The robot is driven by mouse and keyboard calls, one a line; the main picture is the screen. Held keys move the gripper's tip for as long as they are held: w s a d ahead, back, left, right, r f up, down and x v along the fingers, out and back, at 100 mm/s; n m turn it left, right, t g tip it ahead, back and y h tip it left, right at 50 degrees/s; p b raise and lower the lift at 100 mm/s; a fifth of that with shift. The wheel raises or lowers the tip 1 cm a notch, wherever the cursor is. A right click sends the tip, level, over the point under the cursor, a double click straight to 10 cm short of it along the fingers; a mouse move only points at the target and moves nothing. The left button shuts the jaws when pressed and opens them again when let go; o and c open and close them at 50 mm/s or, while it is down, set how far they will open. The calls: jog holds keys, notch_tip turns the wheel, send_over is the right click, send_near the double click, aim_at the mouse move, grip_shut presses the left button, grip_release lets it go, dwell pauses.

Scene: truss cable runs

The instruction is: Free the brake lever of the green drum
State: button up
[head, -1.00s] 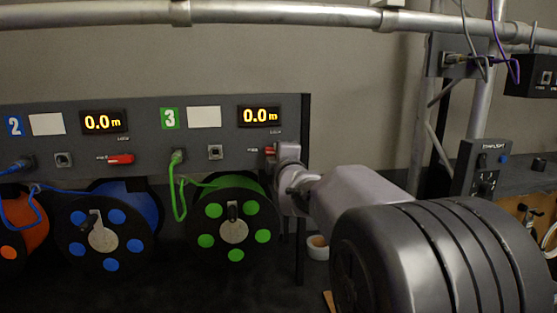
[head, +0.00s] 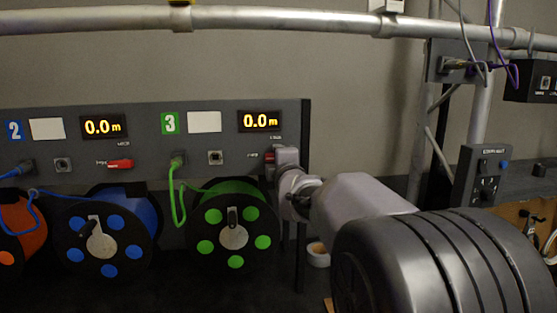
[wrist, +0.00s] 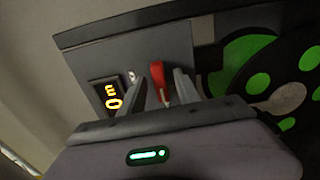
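The green drum (head: 207,230) hangs below panel section 3, and part of its green-spotted flange shows in the wrist view (wrist: 229,82). Its brake lever, a small red handle (wrist: 157,77), sits on the panel above the drum. In the head view the lever is mostly hidden behind my gripper (head: 275,158), at the panel's right end. In the wrist view my gripper (wrist: 162,88) is open, one finger on each side of the lever. The lever appears between the fingers, closer to the right one; I cannot tell whether they touch.
The blue drum (head: 148,225) and its red lever (head: 120,163) are to the left. A green cable (head: 174,205) loops from a panel socket.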

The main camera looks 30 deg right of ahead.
jog(key=p+v, duration=0.1)
jog(key=v, duration=1.6)
jog(key=shift+s+p, duration=0.25)
jog(key=shift+p, duration=0.1)
jog(key=shift+a, duration=0.1)
jog(key=s+a+f+m+g+y, duration=0.3)
jog(key=s+a+f+m+g, duration=0.2)
jog(key=s+a+f+m, duration=0.4)
jog(key=s+a+f+m+g+y, duration=0.4)
jog(key=s+a+f+m, duration=0.5)
jog(key=s, duration=0.5)
notch_tip(320, 180, down, 2)
jog(key=m+g, duration=0.1)
jog(key=g, duration=0.1)
jog(key=shift+s+g, duration=0.3)
jog(key=shift+s, duration=0.05)
